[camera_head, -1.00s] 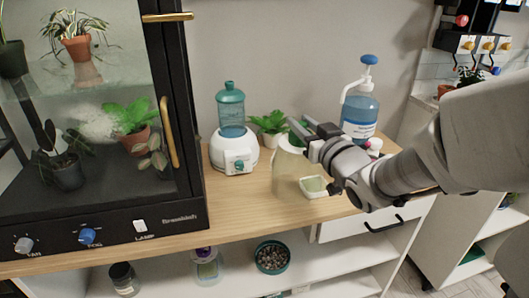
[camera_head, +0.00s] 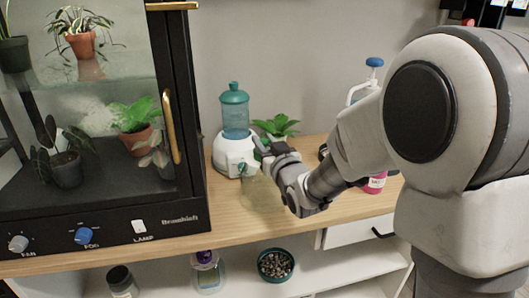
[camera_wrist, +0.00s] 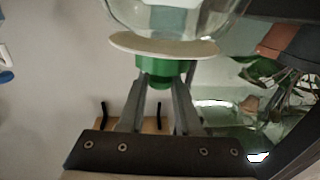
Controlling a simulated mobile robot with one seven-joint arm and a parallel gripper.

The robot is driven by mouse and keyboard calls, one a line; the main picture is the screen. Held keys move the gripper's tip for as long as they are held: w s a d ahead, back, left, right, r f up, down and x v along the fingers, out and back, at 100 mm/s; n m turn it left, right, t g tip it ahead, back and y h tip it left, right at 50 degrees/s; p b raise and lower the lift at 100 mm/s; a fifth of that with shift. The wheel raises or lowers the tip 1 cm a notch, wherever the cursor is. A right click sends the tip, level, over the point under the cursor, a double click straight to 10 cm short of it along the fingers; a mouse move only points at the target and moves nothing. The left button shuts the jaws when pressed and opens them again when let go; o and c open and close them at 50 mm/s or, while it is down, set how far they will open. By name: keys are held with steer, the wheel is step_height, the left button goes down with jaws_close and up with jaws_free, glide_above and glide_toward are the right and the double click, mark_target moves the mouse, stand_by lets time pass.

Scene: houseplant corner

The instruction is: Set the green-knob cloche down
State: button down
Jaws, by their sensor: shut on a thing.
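The green-knob cloche (camera_head: 262,194) is a clear, faintly tinted dome, hard to make out against the wooden counter in the head view. In the wrist view, its green knob (camera_wrist: 165,67) sits between the two fingers of my gripper (camera_wrist: 163,84), which is shut on it. A pale disc lies between the knob and the clear glass (camera_wrist: 178,14). In the head view my gripper (camera_head: 264,152) is above the cloche, just right of the white dispenser base. I cannot tell whether the cloche's rim touches the counter.
A white dispenser with a teal bottle (camera_head: 235,115) stands left of my gripper, with a leafy plant (camera_head: 277,126) behind. The black glass cabinet (camera_head: 180,100) is farther left. A blue-topped pump bottle (camera_head: 374,66) and a pink bottle (camera_head: 375,183) are right, partly behind my arm. The counter's front left (camera_head: 225,222) is clear.

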steer(key=shift+f, duration=1.05)
steer(key=shift+f+b, duration=0.2)
steer(key=shift+b, duration=0.3)
steer(key=c, duration=0.6)
jaws_free()
